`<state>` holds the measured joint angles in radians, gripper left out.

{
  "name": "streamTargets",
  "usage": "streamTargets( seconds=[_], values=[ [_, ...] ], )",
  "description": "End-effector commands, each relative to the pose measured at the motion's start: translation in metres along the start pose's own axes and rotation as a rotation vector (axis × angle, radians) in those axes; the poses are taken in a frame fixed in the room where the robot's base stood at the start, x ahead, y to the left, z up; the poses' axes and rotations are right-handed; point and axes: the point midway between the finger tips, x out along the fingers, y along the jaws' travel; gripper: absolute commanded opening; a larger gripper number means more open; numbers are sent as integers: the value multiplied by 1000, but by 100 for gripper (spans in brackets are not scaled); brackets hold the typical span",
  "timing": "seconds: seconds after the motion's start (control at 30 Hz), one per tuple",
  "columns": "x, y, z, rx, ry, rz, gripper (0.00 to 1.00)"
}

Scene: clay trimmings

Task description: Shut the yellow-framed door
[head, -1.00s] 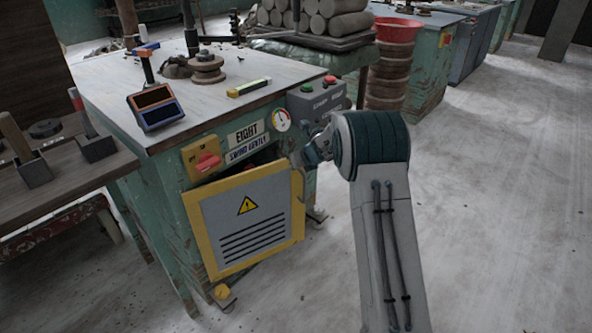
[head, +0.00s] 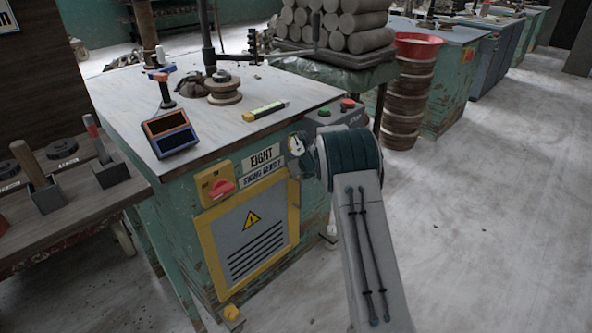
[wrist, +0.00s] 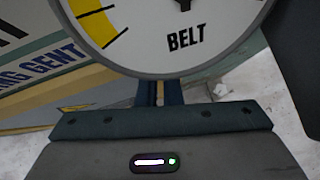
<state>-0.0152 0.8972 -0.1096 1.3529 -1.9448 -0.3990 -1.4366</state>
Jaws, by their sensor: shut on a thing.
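The yellow-framed door (head: 228,225) has a grey panel, a warning triangle and dark slots. In the head view it lies flush, or nearly flush, with the front of the green cabinet (head: 180,245). Part of its yellow frame also shows in the wrist view (wrist: 85,90), at the left. My gripper (wrist: 160,95) is at the door's upper right, just below the gauge marked BELT (wrist: 186,62), and is shut on the door. The gauge hides the fingertips in the wrist view, and my wrist hides them in the head view, so the exact grip point cannot be seen.
A red switch on a yellow plate (head: 216,186) and labels (head: 262,165) sit above the door. A grey button box (head: 325,118) is beside my wrist. A wooden bench (head: 95,205) stands at the left. The floor (head: 480,230) at the right is clear.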

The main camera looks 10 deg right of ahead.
Motion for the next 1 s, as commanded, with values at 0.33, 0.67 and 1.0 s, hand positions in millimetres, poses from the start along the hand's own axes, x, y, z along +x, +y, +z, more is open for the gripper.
streamTargets(
  seconds=[0.33, 0.67, 1.0],
  values=[
    [-2, 6, 7, -1, -23, 3, 0],
    [-60, -17, -13, 1, -13, -3, 0],
    [-117, -28, -17, 0, -8, -1, 0]
  ],
)
